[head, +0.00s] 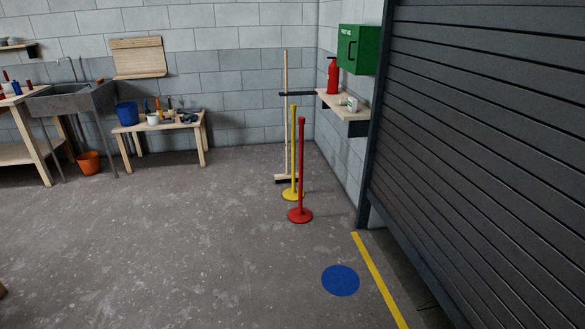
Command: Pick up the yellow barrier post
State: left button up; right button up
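The yellow barrier post (294,150) stands upright on its round base near the back right corner. A red barrier post (301,165) stands upright just in front of it and to its right, and covers part of the yellow base. A pale wooden pole with a foot (286,110) stands upright close behind the yellow post. Neither of my grippers shows in the head view.
A wall shelf (345,104) with a red extinguisher (333,76) juts out right of the posts. A low bench (160,126) stands at the back left. A dark shutter (480,130) fills the right. The floor before the posts is clear, with a blue disc (340,280).

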aim_at(290, 194)
jog(key=i+j+u, duration=0.2)
jog(key=i, duration=0.3)
jog(key=i+u, duration=0.25)
jog(key=i, duration=0.2)
jog(key=i+u, duration=0.1)
jog(key=i, duration=1.3)
jog(key=i+z, duration=0.1)
jog(key=i, duration=0.35)
jog(key=i+j+z, duration=0.1)
jog(key=i, duration=0.35)
jog(key=i+j+z, duration=0.1)
jog(key=i, duration=0.4)
jog(key=i+j+z, duration=0.15)
jog(key=i+z, duration=0.3)
jog(key=i+j+z, duration=0.25)
jog(key=z, duration=0.2)
jog(key=i+j+z, duration=0.25)
jog(key=j+z, duration=0.2)
jog(key=i+j+z, duration=0.2)
jog(key=j+z, duration=0.2)
jog(key=i+j+z, duration=0.1)
jog(key=j+z, duration=0.15)
jog(key=j, duration=0.2)
jog(key=i+j+z, duration=0.2)
jog(key=j, duration=0.2)
jog(key=i, duration=0.1)
